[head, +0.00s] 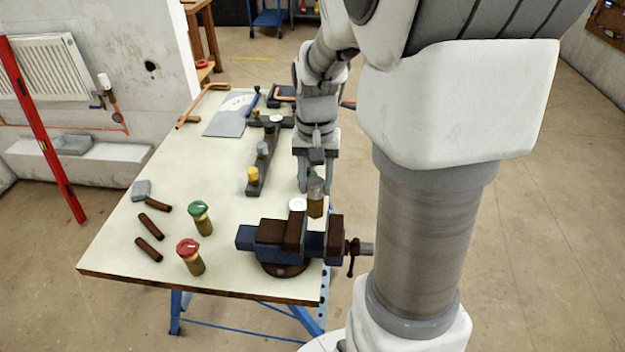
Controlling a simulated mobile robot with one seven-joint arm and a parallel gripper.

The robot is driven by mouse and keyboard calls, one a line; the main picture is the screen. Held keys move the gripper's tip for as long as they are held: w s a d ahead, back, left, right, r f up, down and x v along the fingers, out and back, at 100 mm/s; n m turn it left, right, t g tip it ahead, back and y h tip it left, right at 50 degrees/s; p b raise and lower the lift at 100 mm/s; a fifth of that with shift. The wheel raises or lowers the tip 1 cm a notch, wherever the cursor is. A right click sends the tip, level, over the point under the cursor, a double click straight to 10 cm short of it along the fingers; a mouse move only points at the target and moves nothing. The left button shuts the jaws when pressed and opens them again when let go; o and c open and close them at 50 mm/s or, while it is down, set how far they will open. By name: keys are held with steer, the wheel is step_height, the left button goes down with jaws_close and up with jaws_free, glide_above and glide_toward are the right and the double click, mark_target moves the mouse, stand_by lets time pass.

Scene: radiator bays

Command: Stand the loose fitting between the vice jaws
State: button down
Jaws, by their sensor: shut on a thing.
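The vice (268,250) is blue with brown jaw blocks and stands at the table's front right corner.
A green-topped fitting (202,218) and a red-topped fitting (190,257) stand left of the vice. Brown cylinders (149,250) and a hammer (143,190) lie further left. A dark rack (263,172) with several fittings runs behind. The table's centre left is clear.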

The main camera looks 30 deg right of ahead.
mark_target(315, 214)
steer(key=shift+f, duration=0.15)
steer(key=shift+f+b, duration=3.7)
steer(key=shift+f, duration=0.95)
steer(key=shift+c, duration=1.6)
jaws_free()
